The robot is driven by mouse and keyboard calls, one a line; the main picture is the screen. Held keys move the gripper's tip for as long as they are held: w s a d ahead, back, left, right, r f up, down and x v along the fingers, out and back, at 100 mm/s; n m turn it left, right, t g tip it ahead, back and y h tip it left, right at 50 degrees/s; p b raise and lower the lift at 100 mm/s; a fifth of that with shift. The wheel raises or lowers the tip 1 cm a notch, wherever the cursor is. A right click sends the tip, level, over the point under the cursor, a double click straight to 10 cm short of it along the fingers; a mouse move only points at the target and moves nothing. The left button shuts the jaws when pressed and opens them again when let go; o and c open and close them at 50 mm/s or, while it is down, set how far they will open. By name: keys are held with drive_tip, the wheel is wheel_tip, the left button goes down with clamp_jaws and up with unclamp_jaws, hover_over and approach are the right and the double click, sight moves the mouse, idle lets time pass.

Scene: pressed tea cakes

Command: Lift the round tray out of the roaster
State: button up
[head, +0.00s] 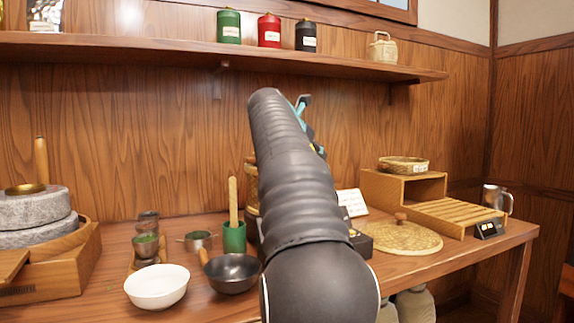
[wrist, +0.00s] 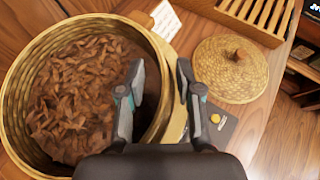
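In the wrist view, the roaster's round woven wall (wrist: 22,75) surrounds brown dried leaves (wrist: 80,90). The leaves cover what they lie on, and I cannot make out the round tray's own edge. My gripper (wrist: 159,78) is open and empty over the right part of the rim. Its left finger shows against the leaves and its right finger lies outside the rim. I cannot tell whether either touches.
A round woven lid (wrist: 232,70) lies right of the roaster, near a slatted wooden rack (head: 455,212). A small card (head: 352,203) stands behind. A white bowl (head: 157,287), dark pan (head: 232,273) and green cup (head: 234,238) stand left of my arm.

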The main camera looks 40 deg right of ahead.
drive_tip(key=shift+w+d+f, duration=0.1)
drive_tip(key=shift+d, duration=0.1)
clamp_jaws()
idle(0.3)
